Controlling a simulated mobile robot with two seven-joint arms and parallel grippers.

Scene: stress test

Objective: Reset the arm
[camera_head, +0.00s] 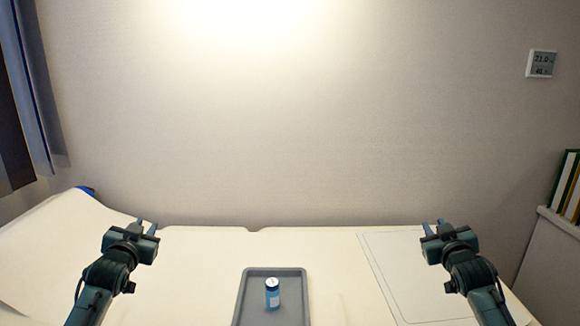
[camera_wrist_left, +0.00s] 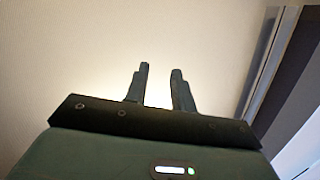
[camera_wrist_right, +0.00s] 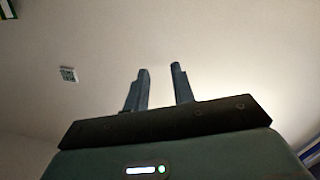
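My left gripper (camera_head: 146,227) is raised above the left part of the white padded surface (camera_head: 200,250), its fingers pointing up and away. In the left wrist view its two fingers (camera_wrist_left: 159,85) stand apart with only wall between them. My right gripper (camera_head: 433,228) is raised over the right part of the surface in a similar pose. In the right wrist view its fingers (camera_wrist_right: 161,85) are also apart and empty. Neither gripper touches anything.
A grey tray (camera_head: 240,308) at the front middle holds an upright blue bottle with a white cap (camera_head: 272,294). A white outlined sheet (camera_head: 405,275) lies at right. Binders (camera_head: 568,185) stand far right. A display (camera_head: 541,64) hangs on the wall; a curtain (camera_head: 30,90) is at left.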

